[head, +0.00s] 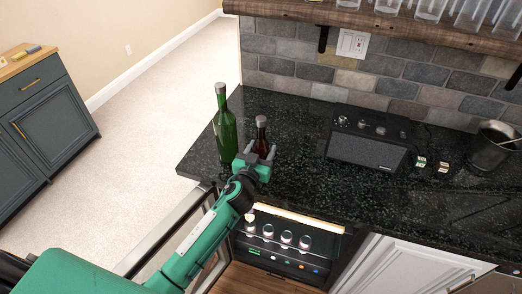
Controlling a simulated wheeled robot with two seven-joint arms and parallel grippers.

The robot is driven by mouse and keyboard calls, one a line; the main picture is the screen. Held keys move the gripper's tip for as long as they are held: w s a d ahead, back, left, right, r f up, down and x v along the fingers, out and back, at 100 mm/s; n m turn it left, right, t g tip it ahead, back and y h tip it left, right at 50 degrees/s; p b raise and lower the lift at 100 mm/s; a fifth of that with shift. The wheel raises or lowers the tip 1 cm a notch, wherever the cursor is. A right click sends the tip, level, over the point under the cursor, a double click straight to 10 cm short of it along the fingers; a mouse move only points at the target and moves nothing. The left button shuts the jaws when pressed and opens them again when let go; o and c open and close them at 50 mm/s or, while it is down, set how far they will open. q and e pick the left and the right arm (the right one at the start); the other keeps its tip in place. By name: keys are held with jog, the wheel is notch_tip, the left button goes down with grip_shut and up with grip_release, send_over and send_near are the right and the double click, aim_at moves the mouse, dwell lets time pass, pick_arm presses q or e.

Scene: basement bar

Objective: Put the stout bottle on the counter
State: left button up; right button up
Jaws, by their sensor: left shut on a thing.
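The stout bottle, a small dark brown bottle (261,132), is upright at the left end of the black counter (300,115). My left gripper (262,155) reaches in from the lower left over the counter's front edge and is shut on this bottle. The gripper hides the bottle's lower part, so I cannot tell whether its base touches the counter. My right gripper is out of view.
A tall green bottle (225,133) stands just left of the brown one. A black radio-like box (367,150) and a metal bucket (492,146) are further right. Below, an open lit fridge (280,240) holds several bottles. Counter between brown bottle and box is clear.

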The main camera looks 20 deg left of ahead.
pick_arm(q)
jog(key=shift+f, duration=0.1)
jog(key=o, duration=0.9)
jog(key=shift+f, duration=0.15)
jog(key=o, duration=0.4)
jog(key=shift+r, duration=0.35)
jog(key=shift+s+a+f+b, duration=0.15)
jog(key=shift+s+b, duration=0.65)
jog(key=shift+s, duration=2.25)
jog(key=shift+s+a+r+b, duration=0.1)
jog(key=shift+s+b, duration=0.7)
jog(key=shift+s, duration=2.2)
